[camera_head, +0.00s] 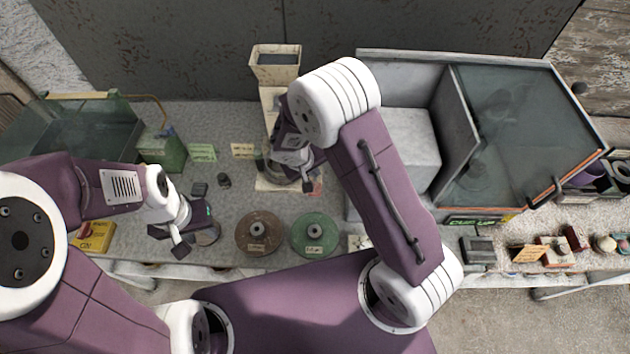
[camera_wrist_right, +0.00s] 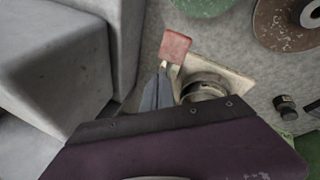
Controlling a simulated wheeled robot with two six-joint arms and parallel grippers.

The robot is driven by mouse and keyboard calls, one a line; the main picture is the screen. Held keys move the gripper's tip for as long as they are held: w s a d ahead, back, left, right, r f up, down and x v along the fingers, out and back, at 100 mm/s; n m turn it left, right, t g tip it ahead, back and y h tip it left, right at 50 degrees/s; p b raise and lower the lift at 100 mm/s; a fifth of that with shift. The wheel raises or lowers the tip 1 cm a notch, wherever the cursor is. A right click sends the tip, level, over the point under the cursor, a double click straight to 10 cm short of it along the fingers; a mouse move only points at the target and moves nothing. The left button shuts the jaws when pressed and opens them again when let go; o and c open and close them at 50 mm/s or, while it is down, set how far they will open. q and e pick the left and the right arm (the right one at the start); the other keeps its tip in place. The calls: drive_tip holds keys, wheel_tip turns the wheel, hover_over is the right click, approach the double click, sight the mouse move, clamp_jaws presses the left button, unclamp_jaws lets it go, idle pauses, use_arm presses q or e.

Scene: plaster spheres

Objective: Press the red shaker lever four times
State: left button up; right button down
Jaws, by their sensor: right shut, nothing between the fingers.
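The shaker has a beige hopper (camera_head: 275,66) on top, and my right arm covers much of its body. In the right wrist view its beige base plate (camera_wrist_right: 236,80) and a round metal part (camera_wrist_right: 204,88) show. The red lever (camera_head: 316,187) sticks out at the front; its red pad also shows in the right wrist view (camera_wrist_right: 175,46). My right gripper (camera_head: 307,184) is shut and empty, with its tips (camera_wrist_right: 164,72) right beside the red pad; I cannot tell whether they touch. My left gripper (camera_head: 169,241) is open and empty near the table's front edge, away from the shaker.
A brown disc (camera_head: 244,242) and a green disc (camera_head: 301,241) lie in front of the shaker. A grey cabinet with a glass front (camera_head: 520,130) stands close on the right. A green box (camera_head: 162,150) and a yellow box (camera_head: 95,237) are on the left.

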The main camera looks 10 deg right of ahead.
idle(0.9)
drive_tip(key=shift+s+f+b, duration=0.2)
drive_tip(key=shift+f+b, duration=0.2)
drive_tip(key=shift+b, duration=0.4)
drive_tip(key=shift+s+a+f+b, duration=0.1)
drive_tip(key=shift+s+f+b, duration=0.25)
drive_tip(key=shift+f+b, duration=0.7)
drive_tip(key=shift+s+a+f+b, duration=0.1)
drive_tip(key=shift+s+f+b, duration=0.4)
drive_tip(key=shift+b, duration=0.9)
idle(1.7)
drive_tip(key=shift+w+f, duration=0.15)
drive_tip(key=shift+w+d+r+p, duration=0.1)
drive_tip(key=shift+w+r+p, duration=0.25)
drive_tip(key=shift+r+p, duration=0.4)
drive_tip(key=shift+w+d+r+p, duration=0.1)
drive_tip(key=shift+w+r+p, duration=0.2)
drive_tip(key=shift+r+p, duration=0.45)
drive_tip(key=shift+w+r+p, duration=0.1)
drive_tip(key=shift+r+p, duration=0.2)
drive_tip(key=shift+r, duration=0.4)
drive_tip(key=shift+w, duration=0.15)
